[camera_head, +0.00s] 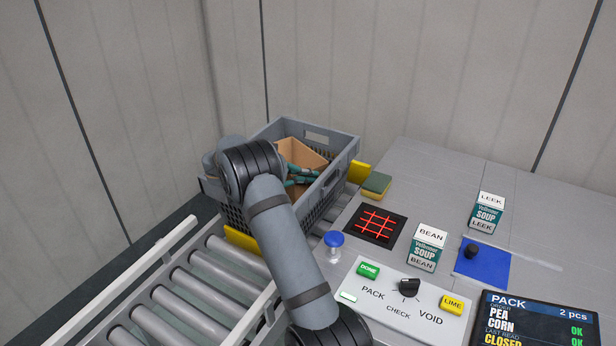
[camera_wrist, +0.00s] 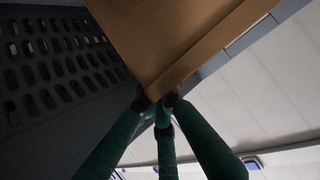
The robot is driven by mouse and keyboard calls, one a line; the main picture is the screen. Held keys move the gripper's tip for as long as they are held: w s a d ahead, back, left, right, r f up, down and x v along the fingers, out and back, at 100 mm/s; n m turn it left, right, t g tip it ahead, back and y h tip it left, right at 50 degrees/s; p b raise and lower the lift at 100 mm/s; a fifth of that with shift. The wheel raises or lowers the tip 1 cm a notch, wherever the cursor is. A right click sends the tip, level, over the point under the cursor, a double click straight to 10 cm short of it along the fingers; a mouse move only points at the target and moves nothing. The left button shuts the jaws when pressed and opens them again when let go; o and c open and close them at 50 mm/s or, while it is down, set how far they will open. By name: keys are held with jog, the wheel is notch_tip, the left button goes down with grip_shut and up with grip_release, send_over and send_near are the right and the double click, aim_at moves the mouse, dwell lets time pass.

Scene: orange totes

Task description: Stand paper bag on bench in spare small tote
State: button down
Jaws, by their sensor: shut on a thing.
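The brown paper bag (camera_head: 308,155) shows inside the rim of the grey perforated small tote (camera_head: 348,163) in the head view; it looks tilted. My gripper (camera_head: 300,178), with teal fingers, is at the near side of the bag, inside the tote's outline. In the wrist view the bag (camera_wrist: 185,35) fills the top middle, and my gripper (camera_wrist: 160,102) is shut on its lower edge. The tote's slotted wall (camera_wrist: 55,65) is at the left there. I cannot tell whether the bag touches the tote floor. My arm hides part of the tote's near left side.
The tote stands on a roller conveyor (camera_head: 185,290) with yellow stops. On the grey bench are a sponge (camera_head: 376,184), a red-lit scanner (camera_head: 375,224), a blue-capped jar (camera_head: 333,246), BEAN (camera_head: 427,247) and LEEK (camera_head: 487,212) soup boxes, a button panel (camera_head: 400,300) and a display (camera_head: 540,325).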

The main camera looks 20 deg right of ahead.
jog(key=shift+f+b, duration=0.4)
jog(key=shift+b, duration=0.2)
jog(key=c, duration=1.9)
grip_release()
jog(key=shift+c, duration=0.2)
jog(key=r+p+v, duration=0.1)
jog(key=v, duration=1.1)
